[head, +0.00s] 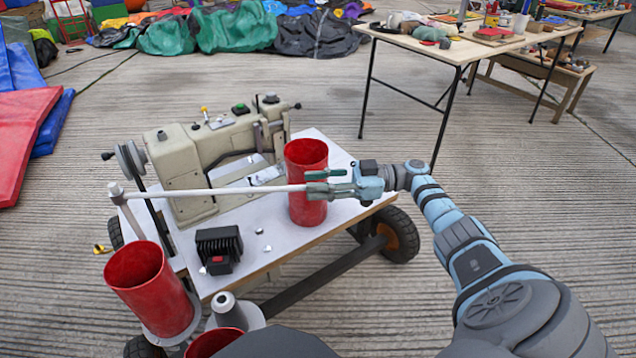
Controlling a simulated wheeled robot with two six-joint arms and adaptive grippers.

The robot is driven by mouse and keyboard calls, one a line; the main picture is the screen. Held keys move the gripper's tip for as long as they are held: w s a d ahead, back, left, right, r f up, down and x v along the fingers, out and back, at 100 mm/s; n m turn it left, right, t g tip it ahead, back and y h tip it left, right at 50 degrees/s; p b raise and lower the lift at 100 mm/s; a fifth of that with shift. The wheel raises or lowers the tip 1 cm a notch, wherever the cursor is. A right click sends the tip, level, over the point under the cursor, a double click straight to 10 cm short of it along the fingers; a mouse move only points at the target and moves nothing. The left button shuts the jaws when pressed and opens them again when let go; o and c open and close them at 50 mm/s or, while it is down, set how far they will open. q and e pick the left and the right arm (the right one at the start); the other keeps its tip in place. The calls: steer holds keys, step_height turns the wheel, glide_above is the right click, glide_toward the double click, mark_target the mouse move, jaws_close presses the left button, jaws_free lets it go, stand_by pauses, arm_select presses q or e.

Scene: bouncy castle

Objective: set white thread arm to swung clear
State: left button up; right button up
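The white thread arm (215,191) is a thin white rod on the sewing machine cart. It runs nearly level from a pivot at the left, across the front of the cream sewing machine (185,165), towards the red cylinder at the right. My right gripper (314,182) is at the rod's right end, in front of this red cylinder (306,155). Its two fingers show apart, one above the other, and the rod's tip meets the lower one. I cannot tell whether they touch. My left gripper is not in view.
The white cart top (255,245) carries a black block (218,248). Another red cylinder (150,288) and a grey cone (225,308) stand at the front left. A cluttered table (450,45) stands at the back right. The concrete floor between is clear.

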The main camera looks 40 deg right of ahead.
steer(key=shift+f, duration=0.2)
steer(key=v, duration=0.7)
steer(key=shift+d, duration=0.2)
